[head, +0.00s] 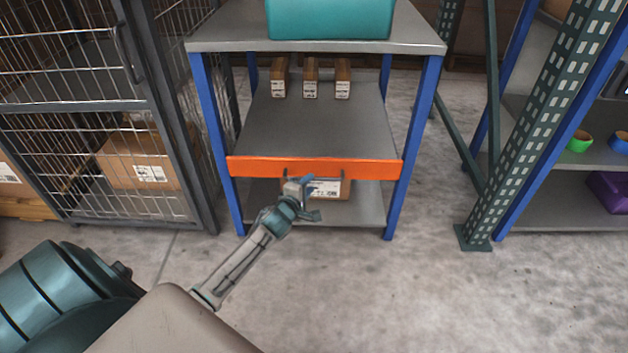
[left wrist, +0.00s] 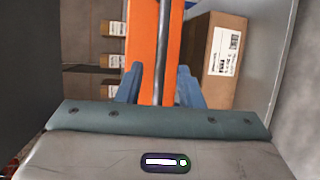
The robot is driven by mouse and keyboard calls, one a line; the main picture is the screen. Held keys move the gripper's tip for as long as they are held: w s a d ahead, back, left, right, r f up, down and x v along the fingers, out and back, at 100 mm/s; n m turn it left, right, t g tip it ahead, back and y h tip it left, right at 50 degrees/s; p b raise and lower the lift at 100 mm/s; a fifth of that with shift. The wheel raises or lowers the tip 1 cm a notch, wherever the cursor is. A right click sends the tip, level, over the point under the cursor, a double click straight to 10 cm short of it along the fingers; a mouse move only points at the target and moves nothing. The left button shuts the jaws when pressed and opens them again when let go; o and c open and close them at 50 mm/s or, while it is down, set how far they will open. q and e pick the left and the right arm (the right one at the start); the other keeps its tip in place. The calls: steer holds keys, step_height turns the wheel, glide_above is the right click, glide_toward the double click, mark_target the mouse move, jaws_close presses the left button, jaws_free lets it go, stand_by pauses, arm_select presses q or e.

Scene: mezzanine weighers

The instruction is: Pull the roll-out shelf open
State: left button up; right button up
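The roll-out shelf (head: 310,135) is a grey deck at mid-height of a blue-posted rack. Its orange front panel (head: 250,168) spans the front posts and looks about level with them. A thin dark bar handle (left wrist: 161,45) runs along the panel; my gripper partly hides it in the head view. My left gripper (head: 308,192) is at the middle of the orange front. In the left wrist view its two blue fingers (left wrist: 160,75) stand apart, one on each side of the bar, with gaps showing. My right gripper is in neither view.
Three small boxes (head: 311,78) stand at the back of the shelf deck. A carton (head: 327,188) sits on the level below. A teal bin (head: 330,18) is on top. A wire cage (head: 85,110) stands left, a green upright (head: 530,130) right. The floor in front is clear.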

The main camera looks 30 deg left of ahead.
mark_target(314, 179)
arm_select(q)
steer(key=shift+x, duration=2.3)
jaws_close()
